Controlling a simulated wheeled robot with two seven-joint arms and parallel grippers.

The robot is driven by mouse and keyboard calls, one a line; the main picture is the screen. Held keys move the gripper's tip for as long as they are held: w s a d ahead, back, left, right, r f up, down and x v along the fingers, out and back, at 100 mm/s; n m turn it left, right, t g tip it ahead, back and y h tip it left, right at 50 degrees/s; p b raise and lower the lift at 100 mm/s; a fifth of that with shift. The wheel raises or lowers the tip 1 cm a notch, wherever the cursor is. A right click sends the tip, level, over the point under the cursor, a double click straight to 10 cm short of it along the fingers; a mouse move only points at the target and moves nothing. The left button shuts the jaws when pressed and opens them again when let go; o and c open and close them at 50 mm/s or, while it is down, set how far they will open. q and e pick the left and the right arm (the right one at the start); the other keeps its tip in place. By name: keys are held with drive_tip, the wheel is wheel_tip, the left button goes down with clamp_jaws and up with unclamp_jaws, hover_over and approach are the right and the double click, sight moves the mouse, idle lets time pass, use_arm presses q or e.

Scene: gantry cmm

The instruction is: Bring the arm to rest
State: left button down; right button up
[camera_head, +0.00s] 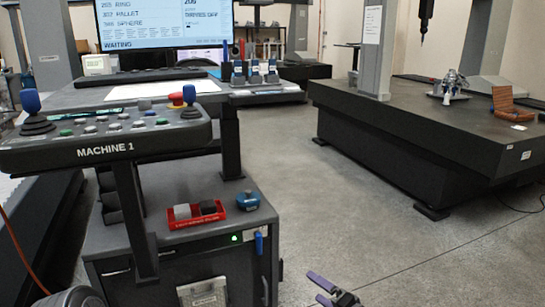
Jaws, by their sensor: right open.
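My right gripper (327,290) shows low in the head view, right of the picture's middle. Its two purple-tipped fingers are spread apart with nothing between them. It hangs over the bare floor, right of the grey cabinet (185,240) and apart from it. The rest of the right arm is mostly cut off by the bottom edge. My left gripper is not in view.
A control panel (108,156) marked MACHINE 1 with joysticks stands at left. A red tray (196,222) and a blue object (248,201) sit on the cabinet. A dark measuring table (400,130) stands at right. The floor (350,210) between is clear.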

drive_tip(key=s+a+f+n+g+h+p, duration=0.1)
drive_tip(key=s+a+f+g+h+p, duration=0.2)
drive_tip(key=s, duration=0.5)
drive_tip(key=s+f+n+g+h+p, duration=0.1)
drive_tip(key=s+f+n+g+p, duration=0.1)
drive_tip(key=s+p, duration=0.45)
drive_tip(key=s+a+f+n+g+h+p, duration=0.1)
drive_tip(key=s+a+f+g+p, duration=0.15)
drive_tip(key=s, duration=0.75)
drive_tip(key=s+r+g+p, duration=0.2)
drive_tip(key=s+r+p, duration=0.4)
drive_tip(key=s, duration=0.3)
drive_tip(key=s+a+r+n+g+h+p, duration=0.1)
drive_tip(key=s+r+g+p, duration=0.2)
drive_tip(key=s+r+p, duration=0.4)
drive_tip(key=s, duration=0.3)
drive_tip(key=shift+s+a, duration=0.15)
drive_tip(key=shift+s, duration=0.15)
